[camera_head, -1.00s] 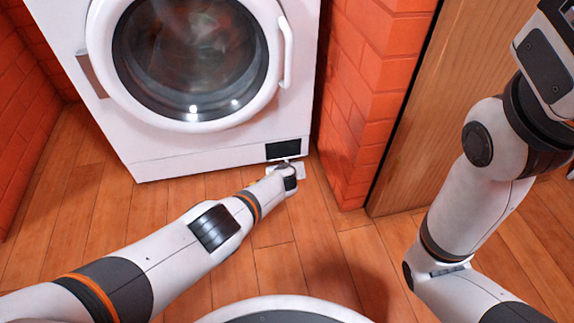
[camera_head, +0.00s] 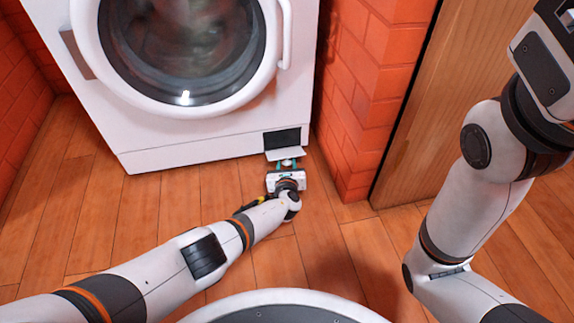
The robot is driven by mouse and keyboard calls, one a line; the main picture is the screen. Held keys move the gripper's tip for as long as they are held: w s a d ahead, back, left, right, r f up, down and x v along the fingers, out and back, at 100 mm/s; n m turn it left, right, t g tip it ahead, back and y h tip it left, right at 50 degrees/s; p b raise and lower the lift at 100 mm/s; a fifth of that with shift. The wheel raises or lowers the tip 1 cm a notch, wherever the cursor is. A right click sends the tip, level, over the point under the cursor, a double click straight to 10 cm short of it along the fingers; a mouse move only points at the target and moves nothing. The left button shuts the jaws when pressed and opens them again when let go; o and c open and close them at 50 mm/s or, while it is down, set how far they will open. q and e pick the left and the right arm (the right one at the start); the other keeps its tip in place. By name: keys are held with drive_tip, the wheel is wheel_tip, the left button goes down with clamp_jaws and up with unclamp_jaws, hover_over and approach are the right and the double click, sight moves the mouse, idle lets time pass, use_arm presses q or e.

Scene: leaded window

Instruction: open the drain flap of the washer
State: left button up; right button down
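The white washer (camera_head: 200,142) stands at the back with its round door shut. At its lower right front is a dark drain opening (camera_head: 282,139). The white drain flap (camera_head: 287,154) is folded down and out below this opening. My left gripper (camera_head: 286,163) is in front of the washer, with its fingertips at or just under the flap's outer edge. Whether they touch the flap, and how far apart they are, is too small to tell. My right arm is at the right, and its fingertips do not show.
An orange brick pillar (camera_head: 367,100) stands close to the right of the washer, with a wooden panel (camera_head: 420,110) beyond it. A brick wall (camera_head: 22,110) is at the left. The wooden floor (camera_head: 120,210) before the washer is clear except for my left arm.

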use_arm(q)
drive_tip(key=o, duration=0.3)
drive_tip(key=shift+r, duration=0.1)
drive_tip(key=shift+s+r+p, duration=0.15)
drive_tip(key=shift+s+p, duration=0.2)
drive_tip(key=shift+p, duration=0.2)
drive_tip(key=p+v, duration=0.8)
drive_tip(key=v, duration=0.1)
drive_tip(key=shift+s+r, duration=0.15)
drive_tip(key=shift+s, duration=0.2)
drive_tip(key=shift+s+d+p, duration=0.1)
drive_tip(key=shift+s+p, duration=0.5)
drive_tip(key=shift+s, duration=0.15)
